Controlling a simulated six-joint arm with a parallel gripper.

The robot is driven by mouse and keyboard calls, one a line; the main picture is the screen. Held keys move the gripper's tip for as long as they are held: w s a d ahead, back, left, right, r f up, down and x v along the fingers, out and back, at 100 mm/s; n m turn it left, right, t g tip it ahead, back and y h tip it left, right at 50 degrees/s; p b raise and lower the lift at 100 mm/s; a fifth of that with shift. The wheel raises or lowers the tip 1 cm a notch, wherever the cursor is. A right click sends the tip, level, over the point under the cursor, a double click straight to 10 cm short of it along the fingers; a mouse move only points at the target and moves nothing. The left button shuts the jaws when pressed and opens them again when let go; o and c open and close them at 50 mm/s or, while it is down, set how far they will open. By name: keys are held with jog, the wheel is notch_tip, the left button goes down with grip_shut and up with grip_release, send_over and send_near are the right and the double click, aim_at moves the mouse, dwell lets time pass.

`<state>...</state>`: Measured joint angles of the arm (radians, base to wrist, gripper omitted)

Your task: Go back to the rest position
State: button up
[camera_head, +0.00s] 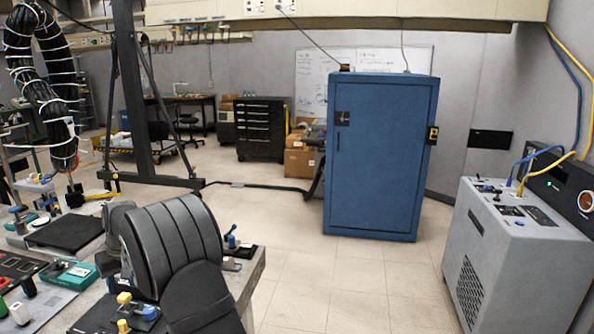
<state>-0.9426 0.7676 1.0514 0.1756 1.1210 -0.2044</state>
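My arm, in a black sleeve with white bands, hangs down at the upper left. Its end, which I take to be my gripper (74,194), is small and dark, above the left part of the workbench (255,268). A thin yellow piece (103,196) shows right beside it; I cannot tell whether it is held. The fingers are too small to make out. A large dark ribbed cylinder-like body (178,236) stands on the bench to the right of my gripper, apart from it.
The bench carries a black flat plate (65,231), a green box (70,273) and several small coloured knobs. A blue cabinet (380,155) and a grey machine with cables (510,258) stand beyond. A black post frame (130,100) rises behind the bench. The middle floor (335,280) is clear.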

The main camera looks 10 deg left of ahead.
jog(key=w+d+r+m, duration=0.1)
jog(key=d+r+m, duration=0.1)
jog(key=m, duration=0.3)
jog(key=w+d+r+m+y, duration=0.1)
jog(key=w+d+r+m, duration=0.1)
jog(key=r+m, duration=0.3)
jog(key=shift+w+d+m, duration=0.2)
jog(key=shift+d+m, duration=0.2)
jog(key=shift+m, duration=0.1)
jog(key=shift+f, duration=0.1)
jog(key=shift+o, duration=1.3)
jog(key=o, duration=0.7)
jog(key=shift+w+d+r+m+y, duration=0.15)
jog(key=shift+d+r+m, duration=0.15)
jog(key=shift+d, duration=0.3)
jog(key=shift+w+d+r+m+y, duration=0.15)
jog(key=shift+d+m, duration=0.15)
jog(key=shift+d, duration=0.25)
jog(key=o, duration=0.4)
jog(key=shift+s+d+f, duration=0.1)
jog(key=shift+d, duration=0.1)
jog(key=x, duration=0.9)
jog(key=shift+a+f, duration=0.2)
jog(key=shift+f, duration=0.15)
